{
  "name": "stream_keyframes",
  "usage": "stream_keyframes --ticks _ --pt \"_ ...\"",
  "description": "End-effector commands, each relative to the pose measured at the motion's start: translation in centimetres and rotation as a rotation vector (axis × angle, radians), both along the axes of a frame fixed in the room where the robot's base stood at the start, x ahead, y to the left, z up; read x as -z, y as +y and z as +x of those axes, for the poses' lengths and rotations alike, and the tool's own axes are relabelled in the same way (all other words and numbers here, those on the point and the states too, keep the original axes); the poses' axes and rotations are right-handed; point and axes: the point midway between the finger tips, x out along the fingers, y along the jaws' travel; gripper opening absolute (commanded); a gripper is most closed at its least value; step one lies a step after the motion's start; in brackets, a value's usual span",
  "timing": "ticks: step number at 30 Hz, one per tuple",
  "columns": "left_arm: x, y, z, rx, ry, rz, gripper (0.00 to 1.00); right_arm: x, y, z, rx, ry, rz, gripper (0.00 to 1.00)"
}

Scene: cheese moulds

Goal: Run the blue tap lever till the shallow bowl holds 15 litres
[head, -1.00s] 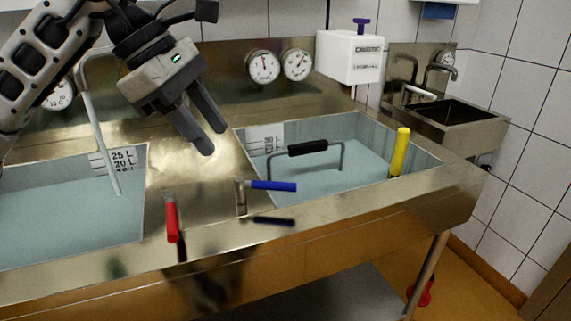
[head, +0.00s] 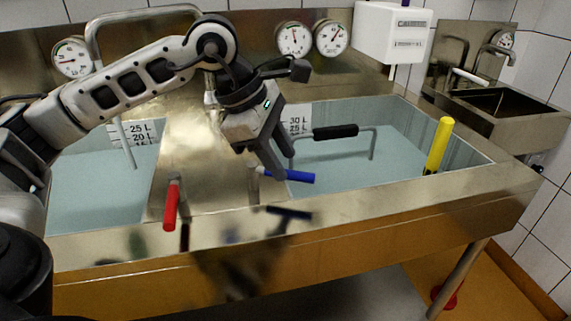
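The blue tap lever (head: 300,177) points right from its metal post at the sink's front. My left gripper (head: 285,167) is just above and behind the lever's left part, fingers pointing down with a gap between them. I cannot tell whether a finger touches the lever. Two basins hold pale blue water, and I cannot tell which is the shallow bowl. The left basin (head: 62,165) shows marks of 25 L and 20 L above the water, with a lower one near it. The right basin (head: 460,149) shows 30 L and 25 L marks above its water. My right gripper is out of view.
A red lever (head: 171,205) hangs at the front, left of the blue one. A black-handled bar (head: 336,132) spans the right basin, and a yellow handle (head: 438,146) stands at its right. A bent pipe (head: 127,143) reaches into the left basin. Round gauges (head: 293,39) line the back.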

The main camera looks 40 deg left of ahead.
Motion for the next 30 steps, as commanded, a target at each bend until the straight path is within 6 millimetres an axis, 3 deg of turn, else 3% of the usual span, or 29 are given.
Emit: stream_keyframes --ticks 6,15,16,20,30 --pt "1.8 -0.6 0.6 0.001 0.000 -0.002 0.38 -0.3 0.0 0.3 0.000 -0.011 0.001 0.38" --pt "2.0 -0.7 0.7 -0.001 0.000 -0.001 0.38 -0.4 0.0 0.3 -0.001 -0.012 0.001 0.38" --pt "2.0 -0.7 0.7 -0.001 0.000 -0.001 0.35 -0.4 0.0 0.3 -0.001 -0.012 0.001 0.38" --pt "2.0 -0.7 0.7 -0.001 0.000 -0.001 0.00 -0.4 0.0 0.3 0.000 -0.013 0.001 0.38" --pt "1.9 -1.1 0.8 0.032 -0.001 -0.003 0.00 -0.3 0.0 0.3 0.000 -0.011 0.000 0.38"
